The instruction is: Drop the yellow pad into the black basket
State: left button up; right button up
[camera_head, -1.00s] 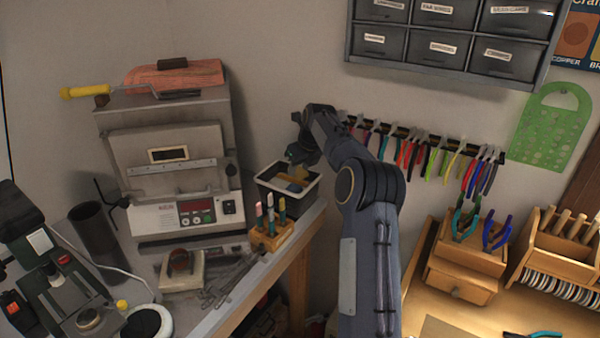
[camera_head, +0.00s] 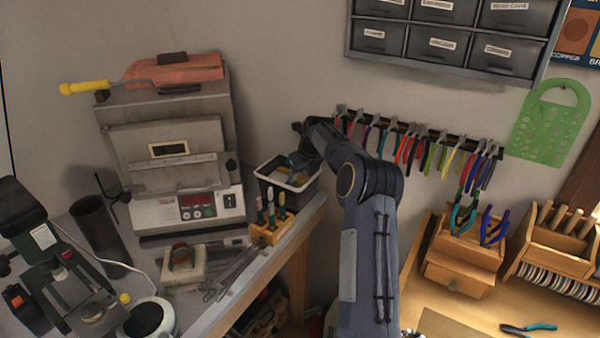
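The black basket (camera_head: 287,196), dark with a pale rim, stands at the right end of the grey bench, beside the furnace. My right gripper (camera_head: 300,163) is small in the picture and reaches over the basket from the right, at its back right part. Its fingers are partly hidden and too small to tell open from shut. The yellow pad cannot be made out clearly. The inside of the basket is partly hidden by the gripper. My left gripper is not in view.
A wooden block with upright tools (camera_head: 270,230) stands just in front of the basket. The furnace (camera_head: 180,180) is to its left. A rack of pliers (camera_head: 420,140) hangs on the wall to the right of my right arm. Drawers (camera_head: 450,35) hang above.

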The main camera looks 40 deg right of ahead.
jog(key=o, duration=0.4)
jog(key=shift+r, duration=0.3)
jog(key=b+v, duration=0.1)
jog(key=v, duration=1.1)
